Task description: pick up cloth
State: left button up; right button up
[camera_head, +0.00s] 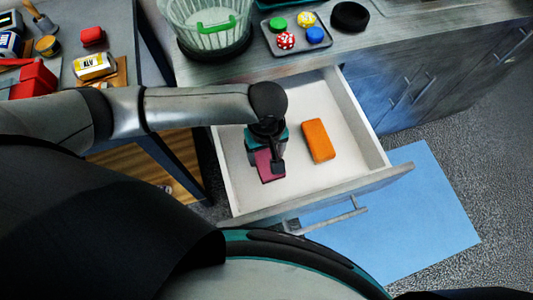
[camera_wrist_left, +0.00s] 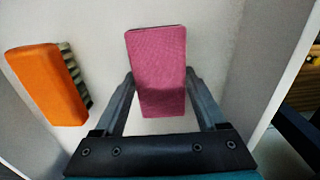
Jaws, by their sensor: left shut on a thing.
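The cloth (camera_wrist_left: 157,70) is a pink, flat-topped block shape, and it also shows in the head view (camera_head: 268,169) inside the open drawer. My left gripper (camera_wrist_left: 158,85) reaches down into the drawer with its fingers on both sides of the cloth, shut on it. In the head view my left gripper (camera_head: 270,155) covers part of the cloth. Whether the cloth touches the drawer floor cannot be told. My right gripper is in neither view.
An orange sponge-like block (camera_head: 318,141) lies in the drawer (camera_head: 352,128), right of the cloth. The drawer walls surround my gripper. Above, the counter (camera_head: 245,67) holds a glass basket (camera_head: 207,25) and a tray (camera_head: 270,41) with several colored round things. A cluttered table (camera_head: 68,68) stands left.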

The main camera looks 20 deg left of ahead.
aim_at(266, 155)
pick_arm(q)
notch_tip(266, 155, up, 20)
jog(key=p, duration=0.7)
